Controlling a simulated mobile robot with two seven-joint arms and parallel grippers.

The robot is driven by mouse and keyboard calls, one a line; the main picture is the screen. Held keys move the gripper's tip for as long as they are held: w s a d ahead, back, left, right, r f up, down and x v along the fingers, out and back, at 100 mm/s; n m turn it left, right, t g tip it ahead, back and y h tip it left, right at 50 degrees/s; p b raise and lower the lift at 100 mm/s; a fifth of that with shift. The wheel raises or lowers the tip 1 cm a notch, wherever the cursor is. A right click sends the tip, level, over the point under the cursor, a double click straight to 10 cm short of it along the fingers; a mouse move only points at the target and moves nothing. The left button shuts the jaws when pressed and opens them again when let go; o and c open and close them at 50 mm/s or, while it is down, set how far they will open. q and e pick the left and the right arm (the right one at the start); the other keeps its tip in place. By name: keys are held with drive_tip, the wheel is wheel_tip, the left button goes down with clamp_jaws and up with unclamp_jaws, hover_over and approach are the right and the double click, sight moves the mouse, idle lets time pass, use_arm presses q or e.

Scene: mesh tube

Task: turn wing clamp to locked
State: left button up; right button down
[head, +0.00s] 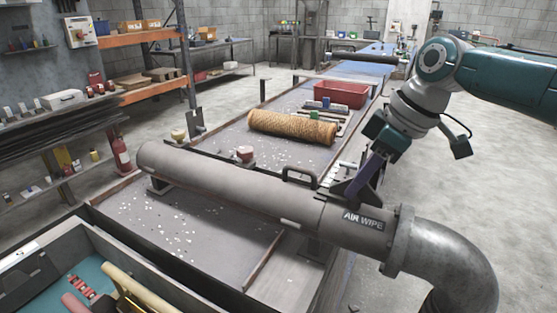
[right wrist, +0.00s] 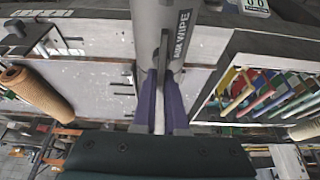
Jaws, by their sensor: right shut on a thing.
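A grey pipe (head: 230,195) marked "AIR WIPE" lies across the front of the table and bends down at a flange on the right. My right gripper (head: 352,192) reaches down onto its top, just left of the label. Its purple fingers are shut on a dark upright piece, which I take as the wing clamp; the fingers hide most of it, so its angle is hard to tell. In the right wrist view the gripper's fingers (right wrist: 160,78) close on it against the pipe (right wrist: 152,20). My left gripper is not in view.
A dark loop handle (head: 299,172) stands on the pipe left of my gripper. A tan mesh roll (head: 290,127) and a red bin (head: 341,95) are on the table behind. An open drawer (head: 60,235) with tools is at front left. Open floor lies at right.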

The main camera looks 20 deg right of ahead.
idle(0.6)
drive_tip(key=c, duration=1)
unclamp_jaws()
drive_tip(key=shift+o, duration=0.2)
drive_tip(key=shift+s+d+r, duration=0.1)
drive_tip(key=shift+r, duration=0.3)
drive_tip(key=v, duration=0.9)
drive_tip(key=shift+d, duration=0.1)
